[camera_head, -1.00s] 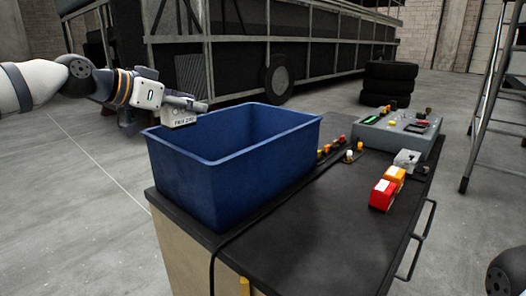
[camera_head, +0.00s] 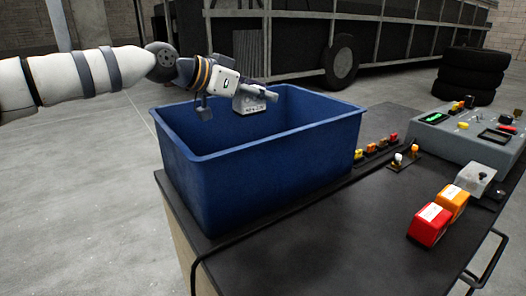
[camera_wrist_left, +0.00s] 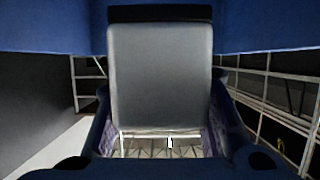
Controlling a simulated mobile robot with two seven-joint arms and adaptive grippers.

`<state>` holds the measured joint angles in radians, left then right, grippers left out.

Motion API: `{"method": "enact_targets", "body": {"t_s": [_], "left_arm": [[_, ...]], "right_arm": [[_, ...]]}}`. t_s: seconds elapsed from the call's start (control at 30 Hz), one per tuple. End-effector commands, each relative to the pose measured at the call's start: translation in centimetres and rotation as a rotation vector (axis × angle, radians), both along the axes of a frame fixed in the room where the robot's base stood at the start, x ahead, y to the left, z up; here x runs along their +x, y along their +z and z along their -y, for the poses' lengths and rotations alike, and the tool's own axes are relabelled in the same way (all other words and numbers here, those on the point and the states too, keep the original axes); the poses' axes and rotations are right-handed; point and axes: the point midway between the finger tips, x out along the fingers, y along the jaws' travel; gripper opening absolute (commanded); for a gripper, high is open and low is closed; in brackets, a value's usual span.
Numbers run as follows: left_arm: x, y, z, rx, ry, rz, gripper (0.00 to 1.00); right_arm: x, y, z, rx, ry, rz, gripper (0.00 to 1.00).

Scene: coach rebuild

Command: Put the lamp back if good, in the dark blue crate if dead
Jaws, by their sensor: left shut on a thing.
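The block fills the middle of the left wrist view (camera_wrist_left: 160,75), between dark finger parts. The gripper is at the far left part of the dark blue crate (camera_head: 290,197), seemingly over its opening. The crate is open and stands on the dark bench; its floor is hidden. Its blue walls also show in the left wrist view (camera_wrist_left: 265,25). My right gripper is not in view.
A grey tester box (camera_head: 465,140) with a green display stands at the right of the bench (camera_head: 365,235). Red (camera_head: 429,226) and orange (camera_head: 453,202) blocks and a small grey box (camera_head: 475,179) sit before it. Several small coloured lamps (camera_head: 375,147) line the bench behind.

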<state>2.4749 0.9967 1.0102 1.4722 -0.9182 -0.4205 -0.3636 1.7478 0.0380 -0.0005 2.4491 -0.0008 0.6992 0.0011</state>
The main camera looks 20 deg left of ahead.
Motion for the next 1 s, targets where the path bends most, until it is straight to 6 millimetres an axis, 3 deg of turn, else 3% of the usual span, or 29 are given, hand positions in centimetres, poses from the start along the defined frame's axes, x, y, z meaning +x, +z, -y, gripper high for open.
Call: {"method": "enact_targets", "body": {"t_s": [0.1,0.37,0.4,0.5,0.83,1.0], "left_arm": [[0.0,-0.9,0.0,0.0,0.0,0.0,0.01],[0.0,-0.8,0.0,0.0,0.0,0.005,0.01],[0.0,-0.8,0.0,0.0,0.0,0.005,0.41],[0.0,-0.8,0.0,0.0,0.0,0.005,0.6],[-0.4,-0.6,-0.2,0.0,0.0,0.005,0.6],[-3.3,1.0,-2.0,-0.004,0.003,0.009,0.6]], "right_arm": [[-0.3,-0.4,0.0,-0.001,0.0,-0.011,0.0],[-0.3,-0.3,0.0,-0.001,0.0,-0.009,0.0],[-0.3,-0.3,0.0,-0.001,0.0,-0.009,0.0],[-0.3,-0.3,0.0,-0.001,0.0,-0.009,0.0],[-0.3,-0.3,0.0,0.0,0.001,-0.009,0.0],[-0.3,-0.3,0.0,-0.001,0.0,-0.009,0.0]]}}
